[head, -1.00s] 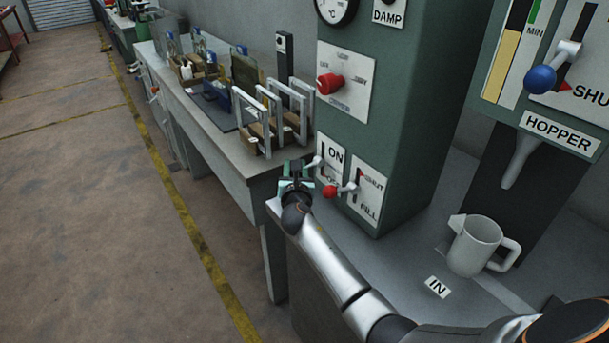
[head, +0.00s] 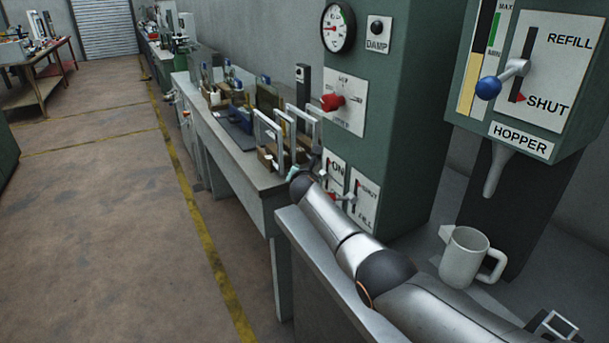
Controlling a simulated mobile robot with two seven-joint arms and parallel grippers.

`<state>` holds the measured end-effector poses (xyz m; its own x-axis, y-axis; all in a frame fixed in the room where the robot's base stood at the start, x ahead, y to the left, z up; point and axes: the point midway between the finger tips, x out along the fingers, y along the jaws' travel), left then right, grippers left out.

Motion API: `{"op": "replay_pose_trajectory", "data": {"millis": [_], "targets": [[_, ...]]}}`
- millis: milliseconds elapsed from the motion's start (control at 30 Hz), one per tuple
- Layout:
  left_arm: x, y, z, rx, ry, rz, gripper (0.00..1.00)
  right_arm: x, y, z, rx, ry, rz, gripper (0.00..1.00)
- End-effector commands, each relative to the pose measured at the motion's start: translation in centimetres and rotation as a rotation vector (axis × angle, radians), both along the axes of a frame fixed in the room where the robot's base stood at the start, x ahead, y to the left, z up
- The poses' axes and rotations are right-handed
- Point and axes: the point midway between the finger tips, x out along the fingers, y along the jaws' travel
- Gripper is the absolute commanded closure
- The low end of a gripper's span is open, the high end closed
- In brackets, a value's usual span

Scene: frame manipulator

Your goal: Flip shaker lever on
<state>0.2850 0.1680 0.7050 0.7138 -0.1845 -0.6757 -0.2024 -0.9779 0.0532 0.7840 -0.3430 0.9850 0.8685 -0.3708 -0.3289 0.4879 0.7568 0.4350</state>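The ON plate (head: 337,168) is on the green machine's front, low on the left. Its lever is largely hidden behind my arm, so I cannot tell its position. One silver arm reaches in from the lower right toward this plate; I take it as my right arm. Its gripper (head: 294,172) is at the far end, just left of the plate, mostly hidden behind the wrist. I cannot see its fingers clearly, nor whether it touches the lever. My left gripper is not in view.
The SHUT/FILL plate (head: 364,200) is right beside the ON plate, partly behind my arm. A red knob (head: 332,102) is above. The hopper lever (head: 489,88) is at upper right. A pale jug (head: 464,257) stands right of the arm. The floor at left is clear.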

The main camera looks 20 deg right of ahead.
Motion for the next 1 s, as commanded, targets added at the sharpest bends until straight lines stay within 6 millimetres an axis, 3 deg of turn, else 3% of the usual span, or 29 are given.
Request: {"op": "replay_pose_trajectory", "data": {"millis": [633, 667, 900, 1000], "targets": [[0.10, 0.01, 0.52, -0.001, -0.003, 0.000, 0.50, 0.19, -0.16, 0.14, 0.035, 0.002, -0.002, 1.00], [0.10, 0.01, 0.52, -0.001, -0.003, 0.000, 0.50, 0.18, -0.16, 0.15, 0.035, 0.002, -0.002, 0.59], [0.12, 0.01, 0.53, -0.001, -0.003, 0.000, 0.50, 0.20, -0.12, 0.17, 0.033, 0.003, -0.001, 0.32], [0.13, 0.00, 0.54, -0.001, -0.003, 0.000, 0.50, 0.21, -0.10, 0.17, 0.033, 0.003, -0.001, 0.31]]}}
